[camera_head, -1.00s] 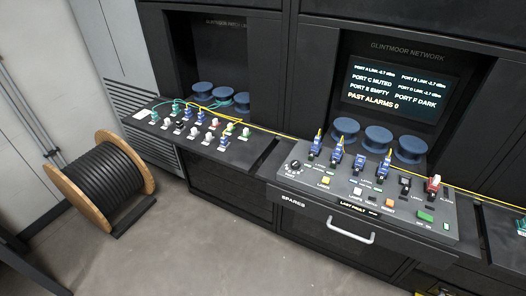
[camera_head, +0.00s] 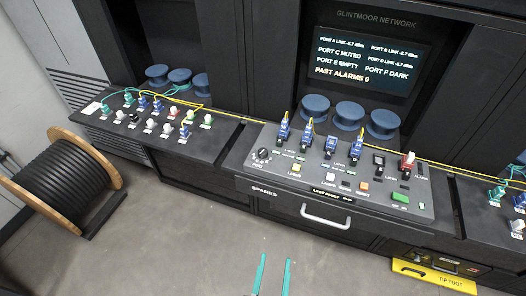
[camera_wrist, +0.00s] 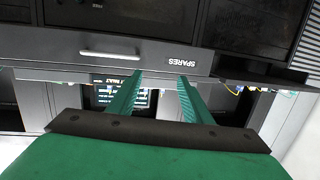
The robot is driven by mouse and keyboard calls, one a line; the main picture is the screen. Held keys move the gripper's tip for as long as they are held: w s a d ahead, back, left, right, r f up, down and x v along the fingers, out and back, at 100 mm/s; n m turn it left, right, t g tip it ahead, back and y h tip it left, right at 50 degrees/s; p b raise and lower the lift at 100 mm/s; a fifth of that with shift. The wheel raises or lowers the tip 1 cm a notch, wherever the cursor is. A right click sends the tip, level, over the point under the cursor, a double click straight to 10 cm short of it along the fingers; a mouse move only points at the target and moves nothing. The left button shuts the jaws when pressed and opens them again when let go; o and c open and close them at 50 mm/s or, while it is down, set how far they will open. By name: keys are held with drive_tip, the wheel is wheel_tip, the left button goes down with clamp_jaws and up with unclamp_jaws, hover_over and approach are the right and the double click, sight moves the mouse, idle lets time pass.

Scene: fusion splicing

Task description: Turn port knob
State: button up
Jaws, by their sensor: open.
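The port knob (camera_head: 262,154) is a small round black dial with white marks around it, at the left end of the sloped grey control panel (camera_head: 318,172). My gripper (camera_head: 275,262) shows at the bottom of the head view as two thin teal fingers, apart and empty, over the floor and well below the panel. The knob cannot be made out in the wrist view.
A drawer handle (camera_head: 326,215) juts out below the panel. Blue connectors (camera_head: 284,130) and a red-topped plug (camera_head: 407,162) stand on the panel. A screen (camera_head: 368,62) hangs behind. A cable drum (camera_head: 62,186) stands at left, a yellow tip foot (camera_head: 436,276) at lower right. The floor between is clear.

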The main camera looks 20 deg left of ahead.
drive_tip(key=w+a+r+y, duration=0.1)
drive_tip(key=w+a+r, duration=0.15)
drive_tip(key=w, duration=0.35)
drive_tip(key=w+a+r, duration=0.2)
drive_tip(key=w+a, duration=0.1)
drive_tip(key=w, duration=0.3)
drive_tip(key=n+t+y, duration=0.1)
approach(262, 155)
drive_tip(key=shift+x, duration=5.85)
drive_tip(key=c, duration=1.1)
